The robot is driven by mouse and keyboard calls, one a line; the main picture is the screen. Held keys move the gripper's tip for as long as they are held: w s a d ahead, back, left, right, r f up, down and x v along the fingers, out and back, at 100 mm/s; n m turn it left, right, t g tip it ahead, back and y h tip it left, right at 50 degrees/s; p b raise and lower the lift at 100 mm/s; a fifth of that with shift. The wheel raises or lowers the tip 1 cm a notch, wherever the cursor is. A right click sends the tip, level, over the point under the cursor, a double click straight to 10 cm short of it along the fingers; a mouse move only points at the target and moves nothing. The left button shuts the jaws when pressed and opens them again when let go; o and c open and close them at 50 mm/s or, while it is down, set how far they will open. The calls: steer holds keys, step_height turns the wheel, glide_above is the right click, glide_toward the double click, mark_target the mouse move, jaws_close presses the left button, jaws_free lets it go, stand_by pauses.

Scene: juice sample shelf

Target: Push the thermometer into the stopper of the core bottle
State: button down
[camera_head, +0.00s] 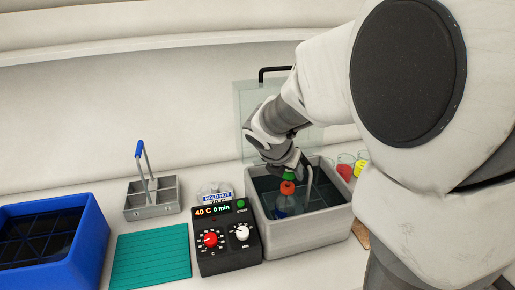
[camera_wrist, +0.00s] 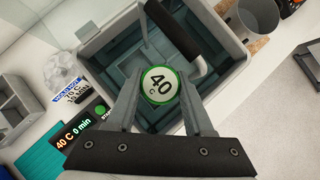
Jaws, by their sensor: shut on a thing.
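My gripper (camera_head: 287,168) is shut on the thermometer, whose green round head (camera_head: 289,177) shows just above an orange-red stopper (camera_head: 287,188). The stopper is on a clear bottle (camera_head: 282,207) standing in the grey bath (camera_head: 300,240). The thermometer's stem is hidden, and I cannot tell how deep it sits. The wrist view hides the bottle beneath the dial.
A black handle on a grey rod (camera_wrist: 172,30) rises in the bath close to the dial. A control box (camera_head: 226,250) reading "40 C 0 min" stands left of the bath. Farther left are a green mat (camera_head: 150,258), a grey caddy (camera_head: 150,207) and a blue crate (camera_head: 88,258).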

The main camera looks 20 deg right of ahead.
steer(key=shift+f+b, duration=0.35)
steer(key=shift+f, duration=0.5)
stand_by(0.7)
steer(key=shift+c, duration=1)
jaws_free()
steer(key=shift+r, duration=0.1)
steer(key=p+v, duration=0.3)
steer(key=v, duration=1.4)
steer(key=s+a+f+m+y, duration=0.1)
steer(key=s+m+y, duration=0.1)
steer(key=s+m, duration=0.5)
steer(key=s+a+f+m+y, duration=0.1)
steer(key=s+m, duration=0.6)
steer(key=m, duration=1.3)
steer(key=shift+s+a+f+t+y, duration=0.2)
steer(key=shift+f+t+y, duration=0.1)
steer(key=shift+f+y, duration=0.65)
